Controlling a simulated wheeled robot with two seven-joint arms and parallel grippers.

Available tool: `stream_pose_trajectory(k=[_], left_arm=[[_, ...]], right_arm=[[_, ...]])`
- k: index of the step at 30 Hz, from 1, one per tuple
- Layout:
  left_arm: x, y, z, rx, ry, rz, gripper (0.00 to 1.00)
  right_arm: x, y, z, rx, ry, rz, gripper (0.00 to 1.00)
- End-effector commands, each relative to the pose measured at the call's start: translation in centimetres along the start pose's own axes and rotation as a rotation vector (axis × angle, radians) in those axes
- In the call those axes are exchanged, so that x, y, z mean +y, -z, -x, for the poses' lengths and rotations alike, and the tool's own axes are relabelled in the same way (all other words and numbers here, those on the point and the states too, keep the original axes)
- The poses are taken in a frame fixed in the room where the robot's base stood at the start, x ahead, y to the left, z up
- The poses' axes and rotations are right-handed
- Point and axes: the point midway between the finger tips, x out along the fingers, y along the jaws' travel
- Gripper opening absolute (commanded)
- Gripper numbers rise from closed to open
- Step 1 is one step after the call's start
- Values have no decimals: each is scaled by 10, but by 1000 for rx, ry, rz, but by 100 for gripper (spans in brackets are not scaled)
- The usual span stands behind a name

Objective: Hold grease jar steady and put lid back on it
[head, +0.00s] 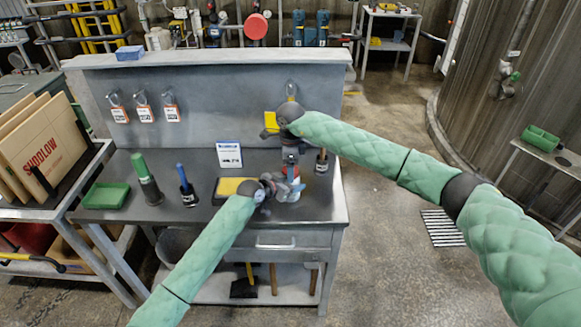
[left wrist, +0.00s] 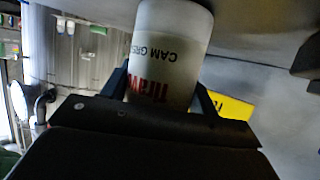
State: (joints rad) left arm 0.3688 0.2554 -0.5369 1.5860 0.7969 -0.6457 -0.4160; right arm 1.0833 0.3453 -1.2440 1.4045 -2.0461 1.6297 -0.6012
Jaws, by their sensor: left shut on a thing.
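The grease jar (left wrist: 168,45) is white with black and red lettering, and it appears upside down in the left wrist view. My left gripper (left wrist: 162,92) has one finger on each side of the jar and is shut on it. In the head view my left gripper (head: 283,189) is at the jar on the right part of the bench. My right gripper (head: 290,148) points down from above, close over the jar. Its fingers are too small and covered to read. The lid cannot be made out clearly; a small reddish part shows between the right gripper and the jar.
The grey workbench (head: 110,213) carries a green tray (head: 106,196), a green-capped bottle (head: 147,178), a blue-handled tool in a holder (head: 187,186), a white sign (head: 229,155) and a yellow pad (head: 233,186). Tagged hooks hang on the back panel.

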Motion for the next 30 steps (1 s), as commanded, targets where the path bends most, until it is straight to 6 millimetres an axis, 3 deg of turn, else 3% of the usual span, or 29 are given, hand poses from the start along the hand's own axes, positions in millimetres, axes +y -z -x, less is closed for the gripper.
stream_pose_trajectory(k=[8,20,27,28,30], left_arm=[[0,0,0,0,0,0,0],[0,0,0,0,0,0,0],[0,0,0,0,0,0,0],[0,0,0,0,0,0,0],[0,0,0,0,0,0,0]], right_arm=[[0,0,3,0,0,0,71],[0,0,43,0,0,2,71],[0,0,45,0,-1,1,71],[0,0,45,0,-1,1,73],[0,0,45,0,-1,1,87]])
